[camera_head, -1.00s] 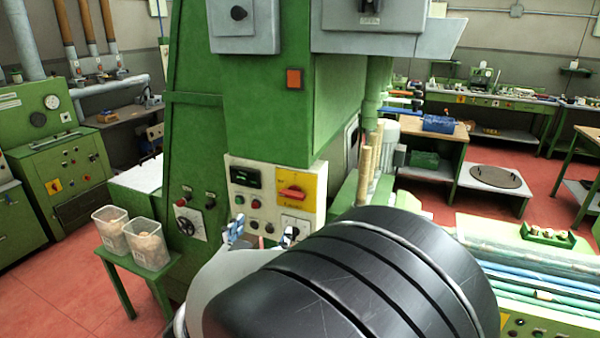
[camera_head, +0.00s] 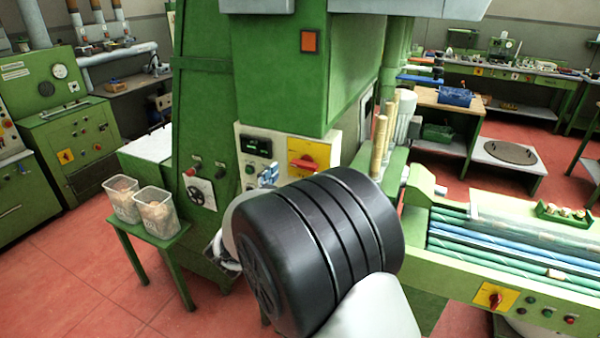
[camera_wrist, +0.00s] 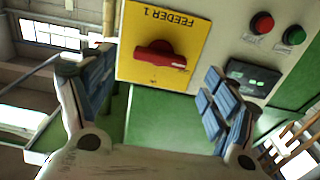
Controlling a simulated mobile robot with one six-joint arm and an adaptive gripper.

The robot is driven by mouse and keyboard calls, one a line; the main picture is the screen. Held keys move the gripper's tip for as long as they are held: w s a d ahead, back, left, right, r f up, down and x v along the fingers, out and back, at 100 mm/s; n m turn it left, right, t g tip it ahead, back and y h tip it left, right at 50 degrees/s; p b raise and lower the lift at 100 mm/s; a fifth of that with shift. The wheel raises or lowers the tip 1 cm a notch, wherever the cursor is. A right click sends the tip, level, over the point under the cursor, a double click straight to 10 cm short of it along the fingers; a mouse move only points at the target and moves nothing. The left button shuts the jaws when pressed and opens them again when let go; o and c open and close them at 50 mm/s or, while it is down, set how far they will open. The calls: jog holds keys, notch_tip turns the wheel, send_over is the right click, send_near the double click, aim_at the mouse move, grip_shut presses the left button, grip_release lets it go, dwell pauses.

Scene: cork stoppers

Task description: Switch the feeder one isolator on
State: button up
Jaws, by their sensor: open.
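The feeder one isolator is a red rotary handle (camera_wrist: 160,55) on a yellow plate (camera_wrist: 190,22), which reads "FEEDER 1" upside down in the wrist view. The handle lies roughly level across the plate. In the head view the yellow plate (camera_head: 318,153) with the red handle (camera_head: 302,165) is on the green machine's front panel. My gripper (camera_wrist: 152,92) is open and empty, its blue-padded fingers apart. The handle appears between and beyond the fingertips, with no visible contact. In the head view one blue fingertip (camera_head: 268,175) shows just left of the handle; my arm hides the rest.
Red (camera_wrist: 262,22) and green (camera_wrist: 294,36) buttons and a dark display (camera_wrist: 252,78) share the panel. Another yellow plate with a red switch (camera_head: 494,297) is on the machine at right. Clear bins (camera_head: 157,212) stand on a green stand at left, with open red floor around.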

aim_at(303, 167)
jog(key=shift+x, duration=2.25)
jog(key=c, duration=1.1)
jog(key=shift+o, duration=0.2)
